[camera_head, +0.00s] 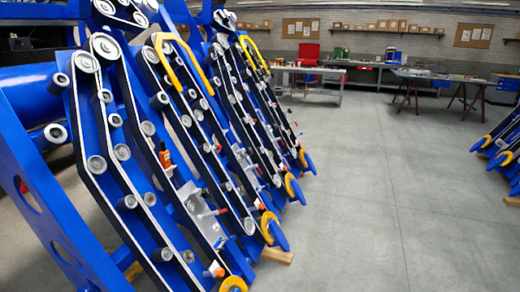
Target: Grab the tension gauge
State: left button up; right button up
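No gripper of mine shows in the head view. I cannot make out for certain which thing is the tension gauge. A small orange and dark object (165,158) stands against one of the belt sections at left centre; it may be the gauge, but it is too small to tell. Another small orange piece (215,271) shows lower down by the belts. The blue harvester chassis (40,190) fills the left side, with slanted black belts over several grey rollers (122,152).
Yellow-rimmed wheels (270,226) and wooden blocks (277,255) sit at the chassis's lower edge. Open grey floor (360,210) lies to the right. More blue machinery (505,140) stands at the right edge. Workbenches (310,71) and a red cabinet (309,53) are along the back.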

aim_at(164, 154)
jog(key=i+l+z, duration=0.2)
jog(key=i+z, duration=0.55)
jog(key=i, duration=0.15)
jog(key=i+z, duration=0.35)
jog(key=i, duration=0.15)
jog(key=i+u, duration=0.45)
jog(key=i+l+u, duration=0.35)
jog(key=i+u, duration=0.35)
jog(key=u, duration=0.3)
jog(key=i+l+u, duration=0.15)
jog(key=u, duration=0.35)
jog(key=i+l+u, duration=0.2)
jog(key=u, duration=0.3)
jog(key=i+l+u, duration=0.2)
jog(key=u, duration=0.3)
jog(key=i+l+u, duration=0.1)
jog(key=l+u, duration=0.35)
jog(key=j, duration=0.1)
